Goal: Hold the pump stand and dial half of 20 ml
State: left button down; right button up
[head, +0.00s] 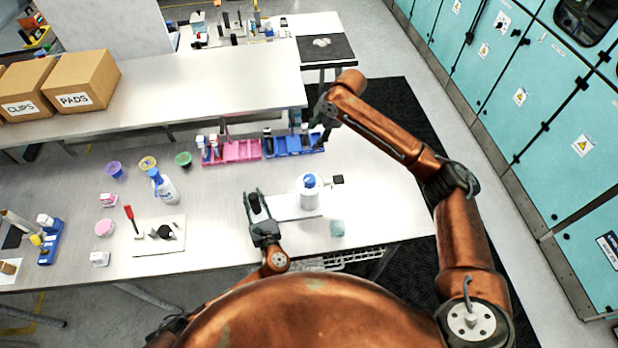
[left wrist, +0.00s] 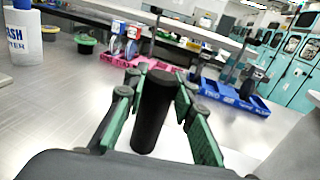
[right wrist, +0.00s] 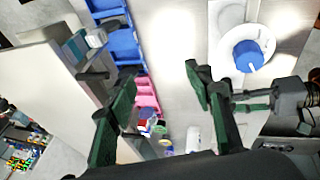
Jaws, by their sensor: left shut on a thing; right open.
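The pump has a white round body (head: 309,196) with a blue dial (head: 310,181) on top, on a white base plate (head: 293,209). The dial also shows in the right wrist view (right wrist: 248,56), with a pale mark on it. My left gripper (head: 256,204) is shut on the black upright post of the stand (left wrist: 152,112), at the left end of the plate. My right gripper (head: 323,118) is open and empty, above the back of the table near the blue rack. Its spread fingers (right wrist: 160,92) are apart from the dial in the right wrist view.
A pink rack (head: 235,151) and a blue rack (head: 293,146) stand behind the pump. A wash bottle (head: 164,187) and small tubs are at left. A pale teal block (head: 337,228) lies in front of the pump.

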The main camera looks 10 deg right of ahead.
aim_at(309, 178)
jog(key=s+a+r+n+g+h, duration=0.3)
jog(key=s+a, duration=0.1)
jog(key=s, duration=0.7)
jog(key=f, duration=1.1)
jog(key=shift+s+f, duration=0.2)
jog(key=shift+f, duration=0.15)
jog(key=shift+c, duration=0.3)
jog(key=c, duration=1.1)
